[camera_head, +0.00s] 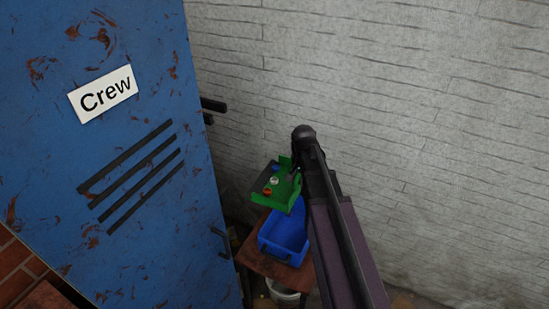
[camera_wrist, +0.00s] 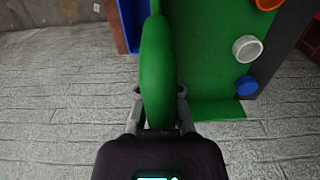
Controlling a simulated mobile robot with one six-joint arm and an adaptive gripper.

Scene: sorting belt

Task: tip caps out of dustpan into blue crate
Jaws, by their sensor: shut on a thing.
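The green dustpan (camera_head: 270,199) is held up above the blue crate (camera_head: 284,238) in the head view. Several caps lie in the pan: an orange cap (camera_head: 267,191), a white cap (camera_head: 274,181) and a blue cap (camera_head: 275,168). The wrist view also shows an orange cap (camera_wrist: 268,4), a white cap (camera_wrist: 247,48) and a blue cap (camera_wrist: 247,86) in the pan. My gripper (camera_wrist: 160,92) is shut on the dustpan's green handle (camera_wrist: 157,70). Part of the blue crate (camera_wrist: 131,25) shows beside the pan in the wrist view. The crate's visible inside looks empty.
The crate stands on a small brown table (camera_head: 262,262). A white bucket (camera_head: 285,293) is below it. A rusty blue locker (camera_head: 140,200) with a "Crew" sign stands close on the left. A pale brick wall (camera_head: 430,120) is behind.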

